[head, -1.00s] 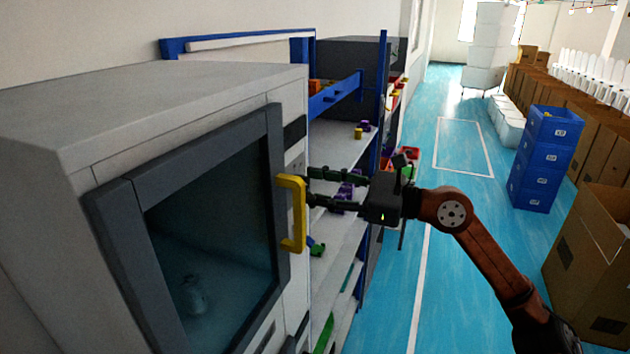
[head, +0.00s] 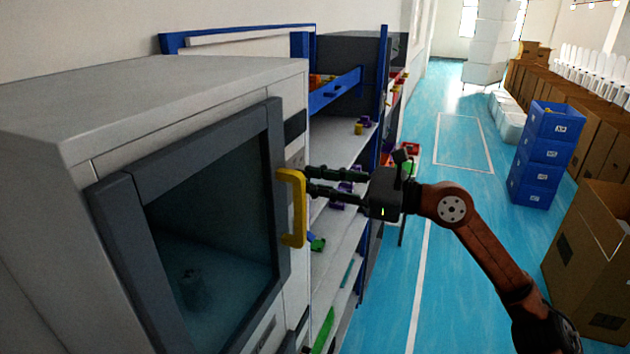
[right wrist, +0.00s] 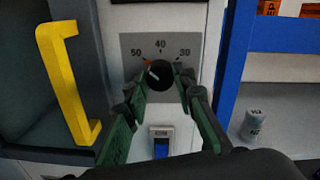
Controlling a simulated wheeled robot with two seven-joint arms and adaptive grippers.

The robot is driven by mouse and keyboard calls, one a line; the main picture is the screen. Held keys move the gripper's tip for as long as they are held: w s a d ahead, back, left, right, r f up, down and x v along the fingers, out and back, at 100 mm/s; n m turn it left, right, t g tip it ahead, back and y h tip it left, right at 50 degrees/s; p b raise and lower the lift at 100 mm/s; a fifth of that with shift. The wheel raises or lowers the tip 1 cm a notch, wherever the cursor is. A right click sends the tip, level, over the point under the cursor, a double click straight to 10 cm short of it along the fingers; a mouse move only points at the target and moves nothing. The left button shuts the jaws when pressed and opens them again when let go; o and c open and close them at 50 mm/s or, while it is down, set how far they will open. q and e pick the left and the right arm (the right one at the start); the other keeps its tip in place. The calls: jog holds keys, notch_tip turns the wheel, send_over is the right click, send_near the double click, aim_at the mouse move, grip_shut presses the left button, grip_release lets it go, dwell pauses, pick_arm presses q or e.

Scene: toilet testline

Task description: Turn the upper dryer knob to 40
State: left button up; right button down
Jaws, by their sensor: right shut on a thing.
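The upper dryer knob (right wrist: 161,77) is a round black dial on a grey plate (right wrist: 128,45) marked 50, 40 and 30 from left to right. A small pale mark on the knob's left side lies toward the 50 end. My right gripper (right wrist: 164,80) is shut on the knob, with one green-padded finger on each side of it. In the head view my right gripper (head: 309,180) reaches the dryer's front just beyond the yellow handle, and the knob cannot be made out there. The dryer (head: 190,100) is a pale box with a grey-framed window door. My left gripper is not in view.
The yellow door handle (right wrist: 68,80) stands out left of the fingers. A blue switch (right wrist: 161,147) sits below the knob. A shelf rack with a blue post (right wrist: 236,60) stands to the right. Blue crates (head: 540,160) stand on the floor farther right.

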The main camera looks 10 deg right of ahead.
jog(key=shift+m, duration=0.3)
jog(key=shift+f+m+b, duration=0.1)
jog(key=shift+m+b, duration=0.4)
jog(key=shift+m, duration=0.2)
jog(key=shift+m+b, duration=0.45)
jog(key=shift+m, duration=0.75)
jog(key=m, duration=0.2)
jog(key=shift+d+m, duration=0.1)
jog(key=shift+m, duration=0.2)
jog(key=shift+m+b, duration=0.3)
jog(key=shift+m, duration=1.3)
jog(key=c, duration=1.6)
grip_release()
